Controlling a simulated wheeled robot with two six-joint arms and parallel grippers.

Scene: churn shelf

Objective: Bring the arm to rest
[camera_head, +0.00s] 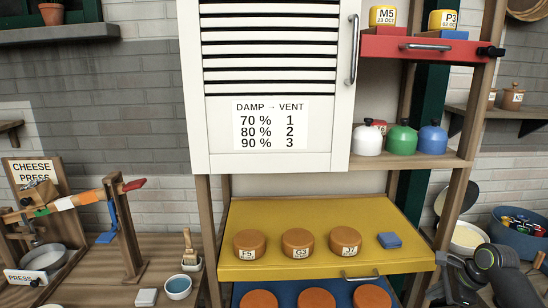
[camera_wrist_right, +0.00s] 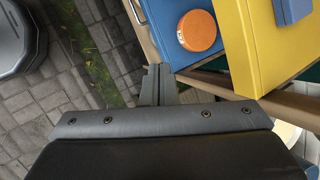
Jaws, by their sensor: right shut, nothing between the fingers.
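My right gripper (camera_wrist_right: 158,72) is shut and empty. In the right wrist view its two fingertips are together, pointing toward the front edge of the shelf unit, apart from the cheeses. In the head view my right arm comes in at the lower right, beside the shelf's right post, with the dark gripper (camera_head: 452,280) low and partly cut off by the picture edge. My left gripper is not in view.
A yellow board (camera_head: 300,212) holds three orange cheeses and a blue block (camera_head: 389,240). Below it is a blue board (camera_wrist_right: 168,18) with more cheeses. A white louvred door (camera_head: 270,150) hangs above. A cheese press (camera_head: 30,235) stands left. Paved floor (camera_wrist_right: 70,90) is clear.

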